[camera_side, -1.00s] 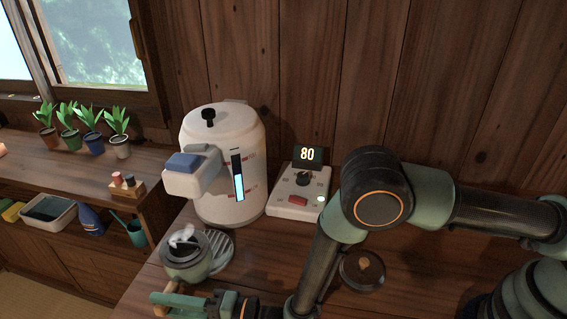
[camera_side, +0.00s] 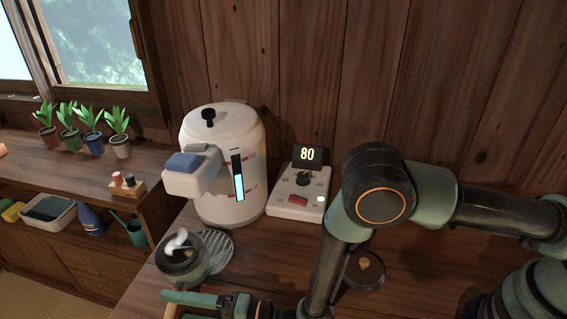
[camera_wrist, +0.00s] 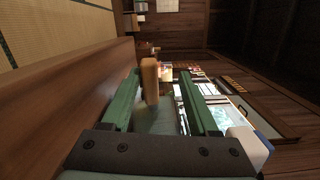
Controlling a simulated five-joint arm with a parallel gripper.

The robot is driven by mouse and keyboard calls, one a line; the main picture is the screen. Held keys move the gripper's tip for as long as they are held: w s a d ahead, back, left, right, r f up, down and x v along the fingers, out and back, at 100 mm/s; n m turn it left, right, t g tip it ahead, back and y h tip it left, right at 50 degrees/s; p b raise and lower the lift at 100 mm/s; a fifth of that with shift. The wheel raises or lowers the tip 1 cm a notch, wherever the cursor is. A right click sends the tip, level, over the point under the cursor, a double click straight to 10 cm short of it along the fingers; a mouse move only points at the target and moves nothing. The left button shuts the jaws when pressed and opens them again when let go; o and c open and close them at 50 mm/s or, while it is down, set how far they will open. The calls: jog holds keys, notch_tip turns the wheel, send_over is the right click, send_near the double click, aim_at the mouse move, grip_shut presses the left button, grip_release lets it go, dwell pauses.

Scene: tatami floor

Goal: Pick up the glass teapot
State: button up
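The teapot (camera_side: 182,267), a round grey-green pot with a dark opening and a pale piece at its top, stands on the counter beside a slatted grey rest (camera_side: 217,252). My gripper (camera_side: 172,302) is low in the side view, just in front of the pot, partly cut off by the lower edge. In the wrist view my two green fingers (camera_wrist: 164,75) are apart. A brown wooden handle-like piece (camera_wrist: 149,82) shows between them, nearer the left finger, with a visible gap to the right finger. The pot's body is not clear in that view.
A white water dispenser (camera_side: 232,150) stands behind the pot, its spout jutting out above. A control box (camera_side: 300,200) with a display reading 80 is to its right. Several potted plants (camera_side: 88,120) stand on the left shelf.

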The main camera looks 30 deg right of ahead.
jog(key=v, duration=1)
jog(key=shift+a, duration=0.1)
